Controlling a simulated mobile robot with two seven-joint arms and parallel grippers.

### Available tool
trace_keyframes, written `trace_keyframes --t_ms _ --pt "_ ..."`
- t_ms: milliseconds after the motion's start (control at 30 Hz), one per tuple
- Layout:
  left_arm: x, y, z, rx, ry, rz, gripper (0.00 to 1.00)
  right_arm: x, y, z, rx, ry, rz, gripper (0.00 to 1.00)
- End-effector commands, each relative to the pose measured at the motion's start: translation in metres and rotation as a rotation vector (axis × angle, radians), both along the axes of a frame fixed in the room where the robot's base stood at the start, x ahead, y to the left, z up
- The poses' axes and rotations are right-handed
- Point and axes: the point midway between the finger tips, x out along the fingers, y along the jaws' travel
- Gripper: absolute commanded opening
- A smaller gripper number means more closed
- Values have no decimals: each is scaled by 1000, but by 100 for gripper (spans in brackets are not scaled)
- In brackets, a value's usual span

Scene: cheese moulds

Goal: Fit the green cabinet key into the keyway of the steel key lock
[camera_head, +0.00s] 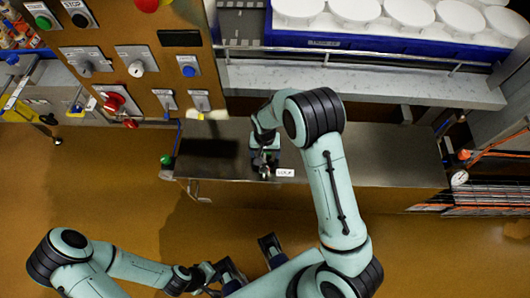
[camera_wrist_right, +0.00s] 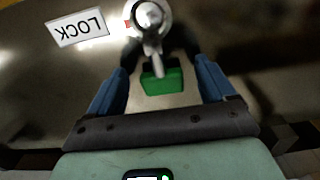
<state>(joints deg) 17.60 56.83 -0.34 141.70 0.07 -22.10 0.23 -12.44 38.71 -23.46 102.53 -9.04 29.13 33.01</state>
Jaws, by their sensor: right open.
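The steel key lock (camera_wrist_right: 150,14) is a round steel piece at the top of the right wrist view, beside a white LOCK label (camera_wrist_right: 77,27). The green cabinet key (camera_wrist_right: 162,82) has its green head between my right gripper's fingers. A grey shaft runs from the head up to the lock's face; I cannot tell whether it sits in the keyway. My right gripper (camera_wrist_right: 160,85) is open, its blue fingers apart from the key head on both sides. In the head view, my right gripper (camera_head: 265,160) is over the steel bench. My left gripper (camera_head: 250,261) is open and empty, low in the view.
The steel bench top (camera_head: 380,165) is mostly clear right of my arm. A control panel (camera_head: 130,50) with knobs and buttons stands at left. A blue crate (camera_head: 400,46) with several white rounds is behind. A gauge (camera_head: 459,178) and orange cables are at right.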

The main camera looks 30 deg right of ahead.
Motion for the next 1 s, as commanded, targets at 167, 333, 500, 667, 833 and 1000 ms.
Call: trace_keyframes --t_ms 167,333,500,667,833,1000 --pt "0 0 0 0 0 0 0 0 0 -3 0 -2 0 83" --pt "0 0 0 0 0 0 0 0 0 -2 0 -1 0 57" --pt "0 0 0 0 0 0 0 0 0 -2 0 -1 0 18" --pt "0 0 0 0 0 0 0 0 0 -2 0 -1 0 18" --pt "0 0 1 0 0 0 0 1 0 3 1 -3 0 18" --pt "1 0 3 0 -1 0 0 2 1 22 1 -6 1 18"
